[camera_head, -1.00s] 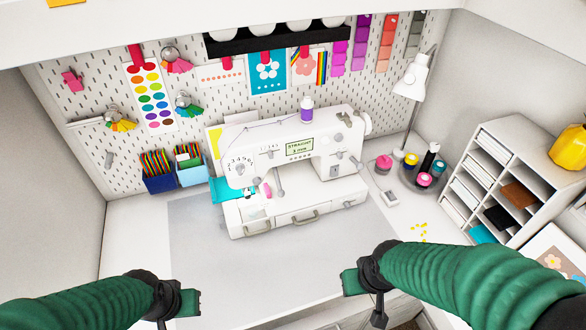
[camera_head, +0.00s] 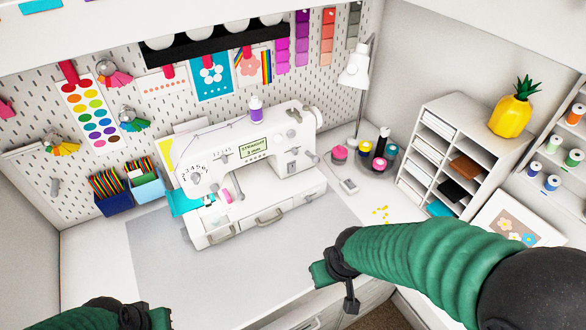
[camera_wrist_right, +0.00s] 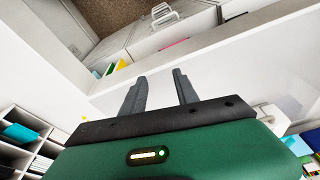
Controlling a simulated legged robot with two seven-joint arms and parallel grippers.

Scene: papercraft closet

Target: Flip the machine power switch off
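A white sewing machine (camera_head: 250,160) stands upright on the desk at the back, in the middle of the head view. It has a small green display, a dial at its left end and a handwheel at its right end.
A grey mat (camera_head: 160,260) lies clear before the machine. To its right are a small white device (camera_head: 348,186), a round tray with bottles (camera_head: 402,160) and a lamp (camera_head: 358,65). A paper shelf (camera_head: 445,150) stands further right. Blue pen boxes (camera_head: 113,202) are at left.

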